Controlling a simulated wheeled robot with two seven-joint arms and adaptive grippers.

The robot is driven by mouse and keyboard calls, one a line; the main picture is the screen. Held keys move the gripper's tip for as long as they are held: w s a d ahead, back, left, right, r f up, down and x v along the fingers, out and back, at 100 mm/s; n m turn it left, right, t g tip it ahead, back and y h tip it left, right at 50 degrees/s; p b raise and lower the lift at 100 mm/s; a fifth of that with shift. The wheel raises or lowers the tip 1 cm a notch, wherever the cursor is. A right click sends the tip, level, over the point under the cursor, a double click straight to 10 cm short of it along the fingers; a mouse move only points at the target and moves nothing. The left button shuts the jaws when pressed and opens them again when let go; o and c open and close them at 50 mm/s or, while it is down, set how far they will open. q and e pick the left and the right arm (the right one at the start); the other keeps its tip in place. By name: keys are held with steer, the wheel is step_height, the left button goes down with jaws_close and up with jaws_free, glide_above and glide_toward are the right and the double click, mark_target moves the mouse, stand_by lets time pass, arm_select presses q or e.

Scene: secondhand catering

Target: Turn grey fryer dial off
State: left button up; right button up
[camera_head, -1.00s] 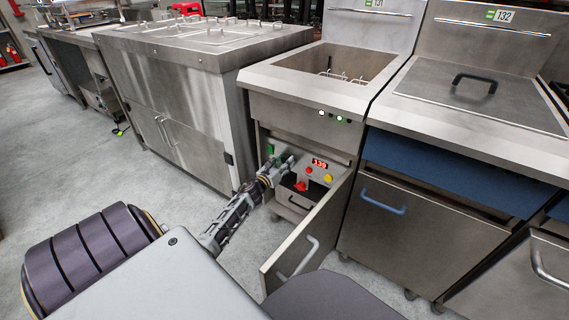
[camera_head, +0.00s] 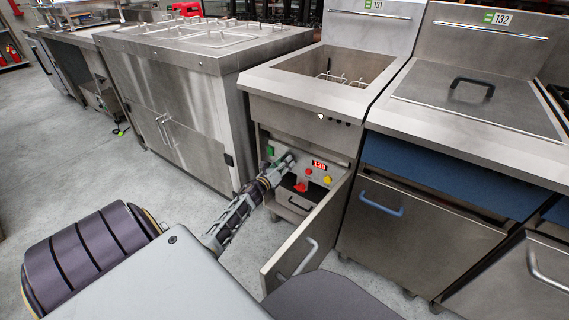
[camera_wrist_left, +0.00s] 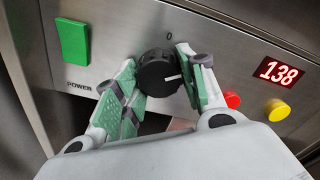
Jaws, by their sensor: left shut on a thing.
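The grey fryer (camera_head: 275,107), labelled 131, stands in the middle of the head view with its lower door (camera_head: 310,240) open. Its control panel (camera_wrist_left: 225,60) fills the left wrist view. The black dial (camera_wrist_left: 157,75) has a white line pointing right, away from the 0 mark (camera_wrist_left: 169,37) above it. My left gripper (camera_wrist_left: 160,70) is shut on the dial, one finger on each side. In the head view my left gripper (camera_head: 285,163) reaches the panel and hides the dial. My right gripper is not in view.
A green power switch (camera_wrist_left: 72,41) is left of the dial. A red display (camera_wrist_left: 278,70) reads 138, with a red button (camera_wrist_left: 232,99) and a yellow button (camera_wrist_left: 277,110) below. A blue-fronted fryer (camera_head: 450,180), labelled 132, stands to the right.

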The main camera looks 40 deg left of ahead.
arm_select(q)
steer(key=shift+n+p, duration=2.6)
steer(key=shift+n, duration=3.2)
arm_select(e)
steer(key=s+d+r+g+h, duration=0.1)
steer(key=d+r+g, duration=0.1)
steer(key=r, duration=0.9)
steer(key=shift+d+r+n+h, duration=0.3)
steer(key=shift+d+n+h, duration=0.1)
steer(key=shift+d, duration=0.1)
arm_select(q)
steer(key=o, duration=1)
steer(key=shift+o, duration=0.2)
steer(key=shift+r, duration=0.1)
steer(key=shift+s, duration=0.15)
steer(key=s+d, duration=0.1)
steer(key=s, duration=1)
steer(key=shift+s+d, duration=0.2)
steer(key=shift+s, duration=0.15)
